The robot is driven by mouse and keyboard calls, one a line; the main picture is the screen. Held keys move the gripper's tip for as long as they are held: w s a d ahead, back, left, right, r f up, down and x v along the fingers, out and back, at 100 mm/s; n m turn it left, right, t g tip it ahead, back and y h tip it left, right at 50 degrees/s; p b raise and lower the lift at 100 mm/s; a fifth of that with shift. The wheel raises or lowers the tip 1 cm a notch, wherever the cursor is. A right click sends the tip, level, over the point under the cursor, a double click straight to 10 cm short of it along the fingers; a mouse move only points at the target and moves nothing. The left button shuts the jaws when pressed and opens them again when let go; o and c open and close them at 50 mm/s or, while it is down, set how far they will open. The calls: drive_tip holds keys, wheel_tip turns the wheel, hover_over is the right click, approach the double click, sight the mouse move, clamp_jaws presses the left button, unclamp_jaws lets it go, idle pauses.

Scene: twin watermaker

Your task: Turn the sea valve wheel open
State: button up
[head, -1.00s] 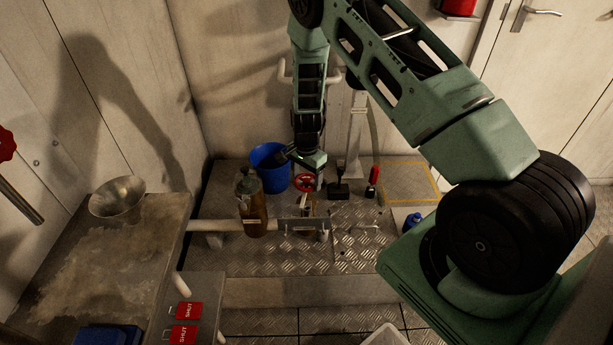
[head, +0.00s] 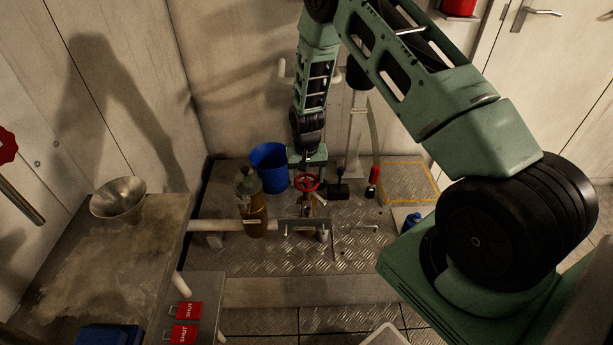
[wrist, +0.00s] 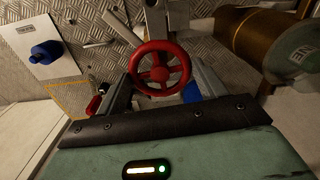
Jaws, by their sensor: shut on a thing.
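The red sea valve wheel (head: 307,182) stands on a fitting in the pipe run on the low plated platform. In the wrist view the wheel (wrist: 160,47) shows as a spoked red ring between the two fingers of my gripper (wrist: 160,85). My gripper is shut on the wheel's rim, at its near side in that view. In the head view my gripper (head: 310,167) reaches down to the wheel from above and behind. The exact finger contact is partly hidden by the wheel.
A brown canister (head: 254,205) stands close left of the wheel, with a blue bucket (head: 271,168) behind it. A black-handled item (head: 338,187) and a red-topped item (head: 373,180) stand to the right. A metal bowl (head: 119,199) sits on the left bench.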

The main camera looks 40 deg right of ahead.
sight(307, 180)
drive_tip(key=n, duration=0.6)
drive_tip(key=n+p, duration=0.1)
drive_tip(key=n, duration=0.5)
drive_tip(key=shift+n, duration=0.4)
drive_tip(key=n+p, duration=0.2)
drive_tip(key=n, duration=0.4)
drive_tip(key=n+p, duration=0.1)
drive_tip(key=n, duration=0.6)
drive_tip(key=shift+p, duration=0.35)
drive_tip(key=o, duration=1.4)
drive_tip(key=shift+r, duration=0.1)
wheel_tip(307, 180, up, 17)
drive_tip(key=shift+r+p, duration=0.15)
drive_tip(key=shift+p, duration=0.2)
